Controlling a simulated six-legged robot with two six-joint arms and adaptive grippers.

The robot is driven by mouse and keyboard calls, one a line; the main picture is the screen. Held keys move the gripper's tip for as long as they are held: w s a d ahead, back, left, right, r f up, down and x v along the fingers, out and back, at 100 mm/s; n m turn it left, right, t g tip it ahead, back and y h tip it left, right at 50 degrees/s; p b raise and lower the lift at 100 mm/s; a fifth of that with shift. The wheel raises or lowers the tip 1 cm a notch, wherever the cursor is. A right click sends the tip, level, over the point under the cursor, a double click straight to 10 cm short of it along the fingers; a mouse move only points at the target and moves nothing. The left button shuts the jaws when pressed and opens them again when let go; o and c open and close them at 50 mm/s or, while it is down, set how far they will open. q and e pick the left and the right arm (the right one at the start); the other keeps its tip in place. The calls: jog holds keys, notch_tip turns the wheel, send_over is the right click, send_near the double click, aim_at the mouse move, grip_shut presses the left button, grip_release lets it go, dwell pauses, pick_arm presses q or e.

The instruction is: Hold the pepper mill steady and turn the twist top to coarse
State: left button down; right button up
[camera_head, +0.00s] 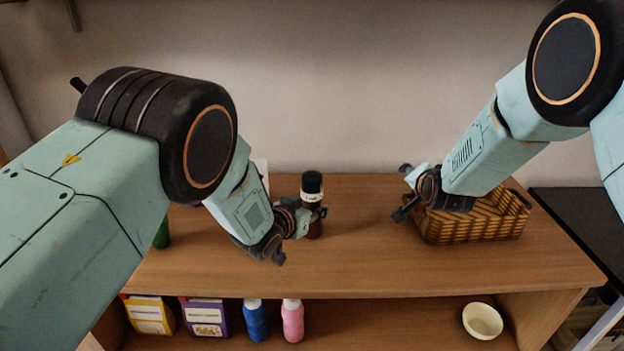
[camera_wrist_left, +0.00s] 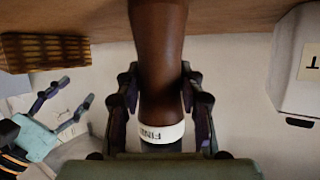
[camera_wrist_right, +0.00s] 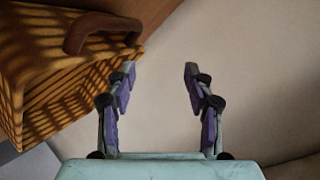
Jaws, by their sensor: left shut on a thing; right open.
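The pepper mill (camera_head: 312,190) stands upright on the wooden table (camera_head: 350,265), with a dark brown body, a white lettered ring and a black top. My left gripper (camera_head: 310,217) is shut on the mill from the left. In the left wrist view the mill (camera_wrist_left: 158,45) appears upside down between the fingers (camera_wrist_left: 160,98); its ring seems to read FINE, and the black top is mostly hidden. My right gripper (camera_head: 402,192) is open and empty, to the right of the mill and apart from it. Its spread fingers (camera_wrist_right: 159,72) also show in the right wrist view.
A wicker basket (camera_head: 475,222) stands beneath my right forearm, close to that gripper. A white box (camera_wrist_left: 296,62) and a green object (camera_head: 162,236) are partly hidden by my left arm. The lower shelf holds boxes, a blue bottle (camera_head: 255,320), a pink bottle (camera_head: 292,322) and a bowl (camera_head: 482,321).

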jog(key=s+a+n+t+y, duration=0.3)
jog(key=s+a+n, duration=0.1)
jog(key=a+n, duration=0.45)
jog(key=n+y, duration=0.7)
jog(key=n, duration=0.1)
send_near(317, 184)
jog(key=shift+m, duration=0.25)
jog(key=x, duration=1.2)
jog(key=shift+w+a, duration=0.1)
jog(key=shift+w, duration=0.1)
jog(key=c, duration=0.9)
